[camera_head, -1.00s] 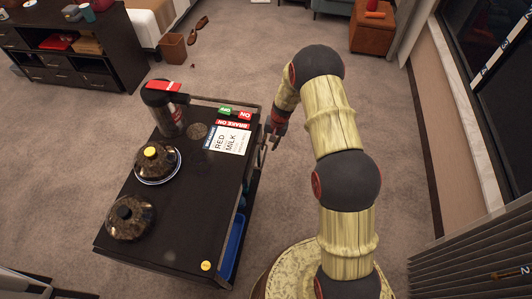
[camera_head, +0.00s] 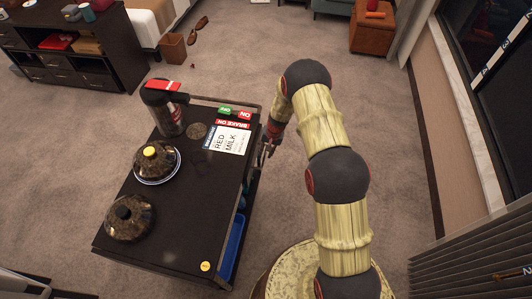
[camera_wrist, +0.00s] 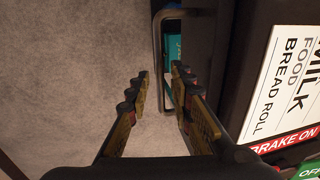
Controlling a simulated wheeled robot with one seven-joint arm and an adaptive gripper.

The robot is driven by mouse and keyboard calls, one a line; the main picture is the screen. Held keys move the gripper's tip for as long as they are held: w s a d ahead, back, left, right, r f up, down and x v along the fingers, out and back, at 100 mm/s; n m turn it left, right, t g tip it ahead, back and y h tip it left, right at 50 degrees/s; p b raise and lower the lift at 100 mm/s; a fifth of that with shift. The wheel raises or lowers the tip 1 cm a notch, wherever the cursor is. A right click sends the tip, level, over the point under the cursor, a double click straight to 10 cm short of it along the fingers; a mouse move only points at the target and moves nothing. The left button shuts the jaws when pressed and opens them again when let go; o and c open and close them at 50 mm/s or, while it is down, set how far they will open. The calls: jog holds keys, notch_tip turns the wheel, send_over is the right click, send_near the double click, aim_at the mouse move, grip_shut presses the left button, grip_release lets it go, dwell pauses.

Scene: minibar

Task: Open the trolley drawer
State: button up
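The dark trolley (camera_head: 160,218) stands left of centre in the head view, its long side facing my arm. My gripper (camera_head: 267,147) is beside this side, near the far end. In the wrist view my gripper (camera_wrist: 160,82) is open, with a finger on each side of a gap. A metal bar handle (camera_wrist: 158,48) projects from the trolley's side, and its lower end appears between the fingertips. I cannot tell whether a finger touches it. The drawer front is mostly hidden.
On the trolley top are a flask (camera_head: 167,115), two dark domed lids (camera_head: 155,157) (camera_head: 128,215) and a white label card (camera_head: 228,139). A blue bin (camera_head: 233,250) shows in the trolley's side. Carpet right of my arm is clear up to the window wall.

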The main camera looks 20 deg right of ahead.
grip_shut()
dwell(0.7)
